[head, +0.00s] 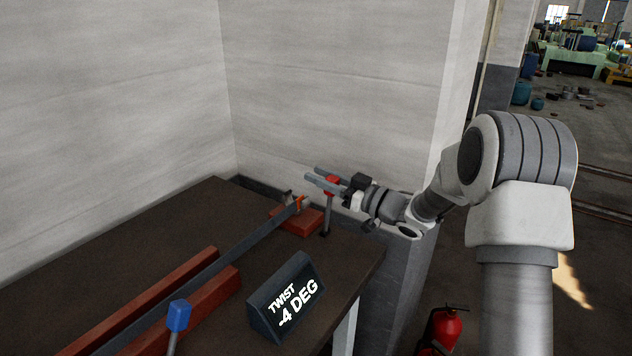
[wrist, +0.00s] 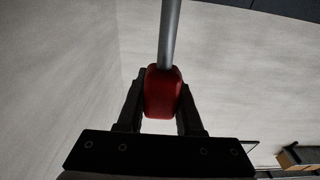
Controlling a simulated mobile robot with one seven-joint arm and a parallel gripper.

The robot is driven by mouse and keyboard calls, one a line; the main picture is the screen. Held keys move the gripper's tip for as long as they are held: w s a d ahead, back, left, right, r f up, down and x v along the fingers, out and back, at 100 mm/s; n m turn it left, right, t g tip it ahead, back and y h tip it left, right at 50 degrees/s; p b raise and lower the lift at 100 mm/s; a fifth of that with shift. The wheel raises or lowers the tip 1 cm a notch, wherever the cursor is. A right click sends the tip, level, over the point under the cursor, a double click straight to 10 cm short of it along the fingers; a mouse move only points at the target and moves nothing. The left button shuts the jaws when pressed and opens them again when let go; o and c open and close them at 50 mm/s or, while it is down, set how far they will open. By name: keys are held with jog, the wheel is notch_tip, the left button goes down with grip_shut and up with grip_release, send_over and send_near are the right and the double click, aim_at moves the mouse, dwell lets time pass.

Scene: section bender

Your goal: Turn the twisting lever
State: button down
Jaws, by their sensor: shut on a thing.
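The twisting lever shows a red knob (head: 332,184) on a thin grey rod (head: 326,217) that stands near the far end of the bench. My gripper (head: 325,180) has its fingers on either side of the red knob. In the wrist view my gripper (wrist: 162,95) is shut on the red knob (wrist: 163,92), with the grey rod (wrist: 169,35) running away from it. A grey metal bar (head: 225,256) lies along the bench, its far end in an orange clamp (head: 298,204) on a red block. A sign (head: 285,298) reads "TWIST -4 DEG".
A second lever with a blue knob (head: 179,315) stands at the near side of the dark bench (head: 130,246). Red rails (head: 155,297) flank the bar. Pale walls (head: 330,75) close in behind and left. A fire extinguisher (head: 444,328) stands on the floor at right.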

jog(key=shift+s+d+t, duration=0.1)
jog(key=shift+d+t, duration=0.05)
jog(key=shift+t, duration=0.15)
jog(key=c, duration=0.6)
grip_release()
jog(key=shift+o, duration=0.2)
jog(key=p+v, duration=0.1)
jog(key=v, duration=1.6)
jog(key=shift+d, duration=0.25)
